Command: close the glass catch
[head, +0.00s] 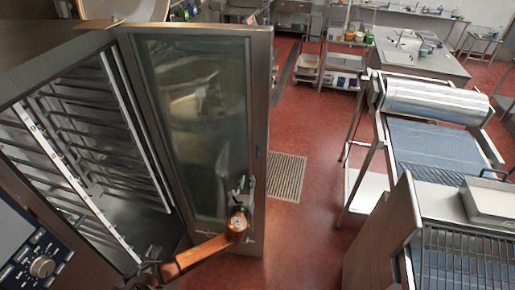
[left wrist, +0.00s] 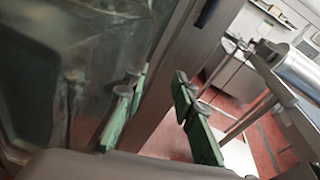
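The oven door (head: 262,110) stands open, with a large glass pane (head: 190,100) in a metal frame. A small dark piece (head: 257,152) sits on the frame near its outer edge; it also shows in the left wrist view (left wrist: 207,12). I cannot tell if it is the glass catch. My left gripper (head: 240,185) is at the lower outer part of the door, in front of the glass and frame. In the left wrist view its green-padded fingers (left wrist: 160,80) are apart, with the door frame showing between them and nothing visibly gripped. My right gripper is not in view.
The oven cavity with rack rails (head: 90,130) is open at left, with a control panel (head: 35,260) below. Red floor (head: 310,210) with a drain grate (head: 287,176) is clear between.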

